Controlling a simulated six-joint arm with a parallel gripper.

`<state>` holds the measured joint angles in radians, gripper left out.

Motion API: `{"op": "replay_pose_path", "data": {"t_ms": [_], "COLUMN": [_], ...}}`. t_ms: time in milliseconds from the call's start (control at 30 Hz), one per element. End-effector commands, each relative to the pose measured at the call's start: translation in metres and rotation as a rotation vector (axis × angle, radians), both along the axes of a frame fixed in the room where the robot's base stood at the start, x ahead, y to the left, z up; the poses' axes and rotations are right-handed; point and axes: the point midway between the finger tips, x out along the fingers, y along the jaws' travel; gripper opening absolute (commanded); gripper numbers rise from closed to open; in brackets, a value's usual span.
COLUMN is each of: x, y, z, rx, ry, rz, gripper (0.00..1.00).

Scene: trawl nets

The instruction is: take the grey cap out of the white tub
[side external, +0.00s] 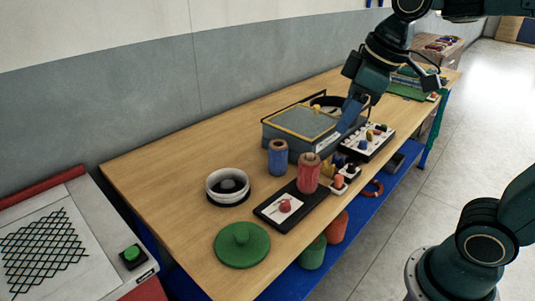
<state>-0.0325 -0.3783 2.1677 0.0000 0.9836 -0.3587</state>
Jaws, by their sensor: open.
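The white tub (212,193) stands open on the wooden table, left of the blue spool. A grey cap (228,184) shows inside it as a small grey shape on a dark floor; its outline is too small to make out well. My gripper (349,117) is open and points down over the far right part of the table, beside the grey-blue box. It is well to the right of the tub and apart from it. Its fingertips are hard to make out against the box and tray behind.
A green round lid (242,250) lies in front of the tub. A blue spool (278,158) and a red spool (308,174) stand between tub and gripper, with a grey-blue box (283,148) behind. A black tray (265,214) lies at the front edge. The table's left end is clear.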

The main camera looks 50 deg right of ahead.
Motion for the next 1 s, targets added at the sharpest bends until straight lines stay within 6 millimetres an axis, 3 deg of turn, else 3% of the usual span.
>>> {"op": "replay_pose_path", "data": {"t_ms": [467,767,1000], "x": [0.108,0.172,0.220], "y": [0.016,0.029,0.041], "z": [-0.005,-0.030,-0.062], "rx": [-0.111,-0.162,-0.193], "ry": [0.115,0.183,0.233], "rz": [0.362,0.595,0.786], "gripper": [0.49,0.49,0.49]}}
